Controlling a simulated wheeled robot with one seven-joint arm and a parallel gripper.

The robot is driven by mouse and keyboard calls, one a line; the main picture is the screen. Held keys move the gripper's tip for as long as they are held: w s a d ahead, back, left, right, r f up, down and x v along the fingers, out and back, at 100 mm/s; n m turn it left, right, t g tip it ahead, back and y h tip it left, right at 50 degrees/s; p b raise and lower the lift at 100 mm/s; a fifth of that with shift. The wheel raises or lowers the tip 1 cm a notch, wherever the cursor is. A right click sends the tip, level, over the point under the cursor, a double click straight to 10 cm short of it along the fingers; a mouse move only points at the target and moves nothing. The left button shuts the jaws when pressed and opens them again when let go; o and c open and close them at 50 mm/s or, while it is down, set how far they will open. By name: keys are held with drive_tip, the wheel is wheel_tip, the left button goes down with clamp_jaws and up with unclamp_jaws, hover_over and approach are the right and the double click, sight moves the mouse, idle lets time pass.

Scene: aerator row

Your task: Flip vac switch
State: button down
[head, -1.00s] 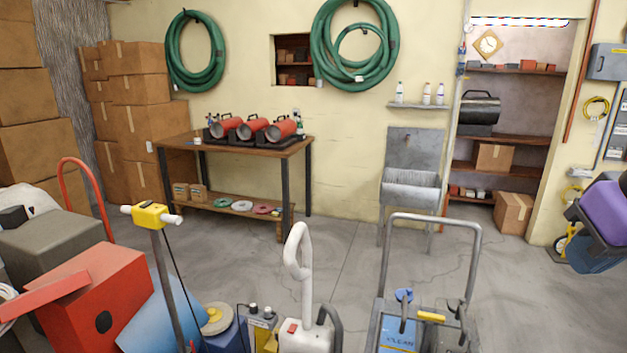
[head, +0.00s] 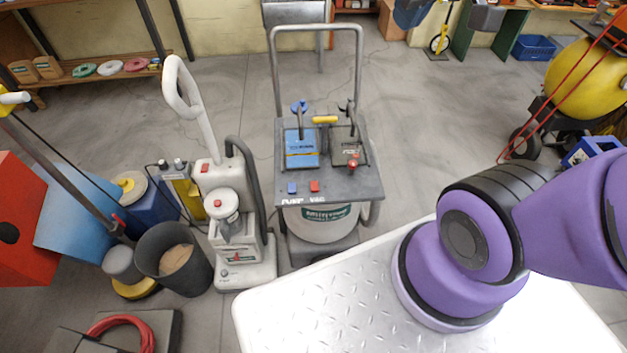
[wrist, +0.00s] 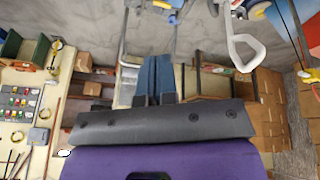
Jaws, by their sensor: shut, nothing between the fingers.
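The grey cleaning machine (head: 345,185) stands on the floor at the middle of the head view, with a tall tube handle at its back. On the front of its top plate are a blue switch (head: 291,188) and a red switch (head: 314,186). The label below them appears to read PUMP under the blue one and VAC under the red one. My gripper (wrist: 155,62) shows in the wrist view with its fingers together and empty, away from the switches. It is out of the head view. Part of the machine seems to show at the wrist view's top edge.
A white upright vacuum (head: 232,230) stands close left of the machine. A dark bin (head: 172,262) is left of that. A yellow tank (head: 580,80) on wheels is at the right. Open floor (head: 430,120) lies right of the machine.

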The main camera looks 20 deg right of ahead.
drive_tip(key=w+f+n+g, duration=0.2)
drive_tip(key=w+f+n, duration=0.1)
drive_tip(key=w+f, duration=0.5)
drive_tip(key=n+g+y, duration=0.1)
drive_tip(key=n+g, duration=0.3)
drive_tip(key=n, duration=0.6)
hover_over(315, 189)
drive_tip(key=w, duration=0.2)
wheel_tip(315, 189, down, 32)
drive_tip(key=shift+d, duration=0.25)
drive_tip(key=shift+s, duration=0.1)
drive_tip(key=f, duration=0.4)
drive_tip(key=s+f, duration=0.1)
drive_tip(key=f, duration=0.8)
drive_tip(key=shift+s+a+f, duration=0.25)
drive_tip(key=shift+f, duration=0.1)
